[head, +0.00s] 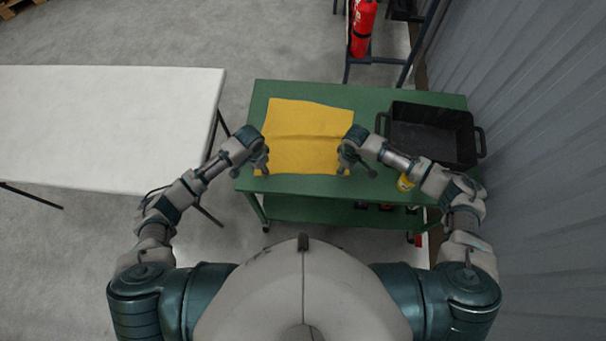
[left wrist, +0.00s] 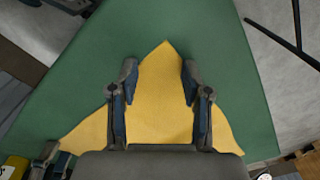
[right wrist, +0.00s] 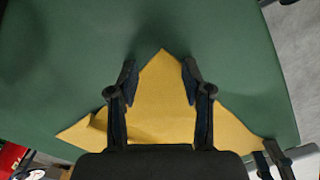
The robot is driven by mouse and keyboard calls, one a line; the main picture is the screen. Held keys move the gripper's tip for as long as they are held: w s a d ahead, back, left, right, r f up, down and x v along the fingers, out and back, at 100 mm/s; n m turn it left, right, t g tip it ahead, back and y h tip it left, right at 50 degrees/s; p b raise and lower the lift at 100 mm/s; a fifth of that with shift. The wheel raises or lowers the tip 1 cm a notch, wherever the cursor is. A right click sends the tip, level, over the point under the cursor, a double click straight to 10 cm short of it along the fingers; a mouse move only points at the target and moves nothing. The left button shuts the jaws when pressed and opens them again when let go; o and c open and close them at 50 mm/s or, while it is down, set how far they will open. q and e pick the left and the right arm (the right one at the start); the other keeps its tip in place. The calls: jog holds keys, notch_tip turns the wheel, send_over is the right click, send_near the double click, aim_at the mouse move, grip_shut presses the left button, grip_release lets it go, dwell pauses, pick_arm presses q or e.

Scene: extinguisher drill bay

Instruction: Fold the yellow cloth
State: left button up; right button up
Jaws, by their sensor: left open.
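The yellow cloth (head: 306,138) lies spread on the green table, roughly square, with a crease running across its middle. My left gripper (head: 262,172) is at its near left corner. In the left wrist view my left gripper (left wrist: 160,82) is open, with a cloth corner (left wrist: 160,95) between its fingers. My right gripper (head: 356,172) is at the near right corner. In the right wrist view my right gripper (right wrist: 160,82) is open, its fingers apart on either side of a cloth corner (right wrist: 160,95). I cannot tell whether the fingers touch the cloth.
A black bin (head: 432,134) stands on the right of the green table (head: 350,95). A small yellow object (head: 405,183) is near the front edge by my right arm. A white table (head: 110,125) is at left, a red extinguisher (head: 362,28) behind, and a corrugated wall (head: 530,90) at right.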

pick_arm(q)
jog(key=shift+a+f, duration=0.1)
jog(key=shift+a, duration=0.2)
pick_arm(e)
jog(key=shift+a, duration=0.25)
pick_arm(q)
jog(key=shift+a, duration=0.1)
jog(key=shift+c, duration=1.2)
pick_arm(e)
jog(key=shift+a, duration=0.1)
jog(key=shift+c, duration=1.2)
pick_arm(q)
jog(key=shift+s, duration=0.1)
jog(key=c, duration=0.4)
pick_arm(e)
jog(key=c, duration=0.4)
pick_arm(q)
jog(key=shift+f, duration=0.1)
grip_shut()
pick_arm(e)
jog(key=shift+s+d+f, duration=0.1)
jog(key=shift+d, duration=0.15)
grip_shut()
pick_arm(q)
jog(key=shift+d, duration=0.2)
jog(key=shift+s+a+f, duration=0.15)
pick_arm(e)
jog(key=shift+s+f, duration=0.15)
